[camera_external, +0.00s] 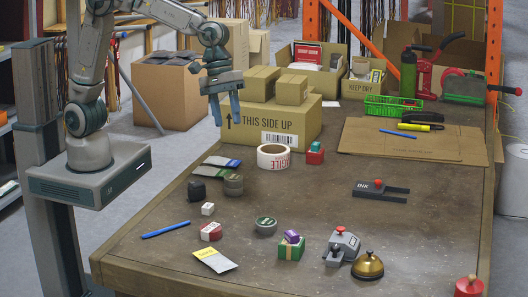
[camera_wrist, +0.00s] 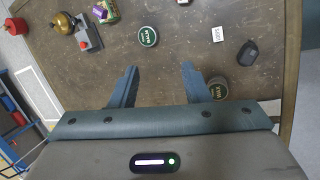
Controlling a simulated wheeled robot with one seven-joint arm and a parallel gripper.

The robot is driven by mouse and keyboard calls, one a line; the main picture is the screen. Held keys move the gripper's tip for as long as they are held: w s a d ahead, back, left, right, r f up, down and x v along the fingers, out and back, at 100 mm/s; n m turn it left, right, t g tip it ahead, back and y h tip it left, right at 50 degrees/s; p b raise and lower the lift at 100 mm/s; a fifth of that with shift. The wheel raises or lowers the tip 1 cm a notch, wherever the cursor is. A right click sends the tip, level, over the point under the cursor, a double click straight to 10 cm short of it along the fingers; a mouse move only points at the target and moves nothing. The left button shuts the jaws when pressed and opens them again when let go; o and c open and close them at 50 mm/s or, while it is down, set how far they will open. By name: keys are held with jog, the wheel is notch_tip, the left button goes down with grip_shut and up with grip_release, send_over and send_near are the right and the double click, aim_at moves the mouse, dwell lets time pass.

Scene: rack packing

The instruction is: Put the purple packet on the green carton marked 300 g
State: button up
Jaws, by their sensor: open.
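A small purple packet (camera_external: 292,236) sits on top of a green carton (camera_external: 290,251) with a pale band, near the front middle of the table. Any weight marking on the carton is too small to read. In the wrist view the purple packet (camera_wrist: 98,12) and the green carton (camera_wrist: 111,14) show at the top edge, partly cut off. My gripper (camera_external: 226,108) is open and empty, raised above the table's far left part, well away from both. Its two fingers (camera_wrist: 160,70) show spread apart in the wrist view.
A desk bell (camera_external: 367,265) and a grey stamp device (camera_external: 342,246) stand right of the carton. A round green tin (camera_external: 265,225) and a yellow-white packet (camera_external: 214,260) lie to its left. A tape roll (camera_external: 273,157) and large cardboard box (camera_external: 275,124) are behind. The table's middle is mostly clear.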

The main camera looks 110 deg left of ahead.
jog(key=s+a+f+m+y, duration=0.1)
jog(key=s+a+m, duration=0.2)
jog(key=s+m, duration=0.4)
jog(key=s+a+f+m+y, duration=0.1)
jog(key=s+m, duration=0.7)
jog(key=s, duration=1.1)
jog(key=shift+a+f+m, duration=0.3)
jog(key=shift+a+f, duration=0.1)
jog(key=shift+a, duration=0.5)
